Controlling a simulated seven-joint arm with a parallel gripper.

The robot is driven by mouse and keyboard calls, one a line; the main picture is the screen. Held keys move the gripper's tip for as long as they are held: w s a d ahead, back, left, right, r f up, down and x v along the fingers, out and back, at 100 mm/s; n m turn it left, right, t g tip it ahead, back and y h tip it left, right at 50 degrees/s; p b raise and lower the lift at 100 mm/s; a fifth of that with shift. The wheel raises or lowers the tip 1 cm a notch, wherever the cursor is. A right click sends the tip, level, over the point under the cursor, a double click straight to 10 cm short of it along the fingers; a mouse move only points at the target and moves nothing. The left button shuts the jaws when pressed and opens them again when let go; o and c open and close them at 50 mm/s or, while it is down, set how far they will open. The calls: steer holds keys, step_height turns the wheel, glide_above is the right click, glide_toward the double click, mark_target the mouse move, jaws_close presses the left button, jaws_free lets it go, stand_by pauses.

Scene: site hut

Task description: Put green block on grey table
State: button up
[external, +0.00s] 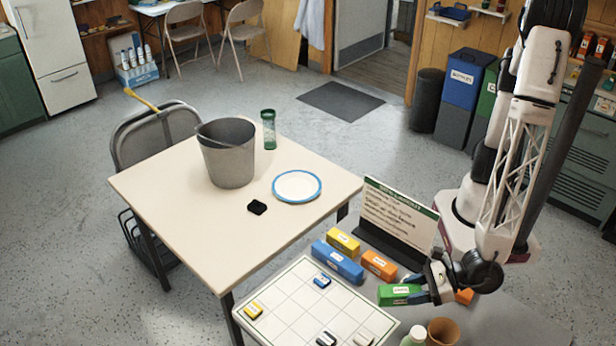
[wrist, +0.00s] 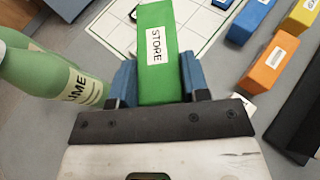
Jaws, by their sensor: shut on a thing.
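The green block (external: 397,294) has a white label, which reads "STORE" in the wrist view (wrist: 156,60). My gripper (external: 424,291) is shut on it, with one blue finger on each side; the fingers also show in the wrist view (wrist: 158,85). The block sticks out past the fingertips toward the white grid board. I cannot tell for sure how high it is above the surface. The grey table (external: 510,322) fills the lower right of the external view, in front of my base; its grey top also shows in the wrist view (wrist: 222,65).
A white grid board (external: 290,300) with small blocks lies left of my gripper. Blue (external: 337,262), yellow (external: 343,242) and orange (external: 379,265) blocks lie behind, before a sign (external: 400,212). A lime bottle (wrist: 50,75) and brown pot (external: 442,331) stand close by. A cream table (external: 160,200) stands left.

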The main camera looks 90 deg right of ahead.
steer(key=shift+s+a+r, duration=0.2)
steer(key=shift+s, duration=0.3)
steer(key=shift+f, duration=0.2)
glide_above(408, 321)
steer(key=shift+w+f, duration=0.1)
steer(key=shift+f, duration=2.95)
steer(key=shift+f, duration=1.85)
steer(key=shift+f, duration=0.15)
steer(key=o, duration=1.1)
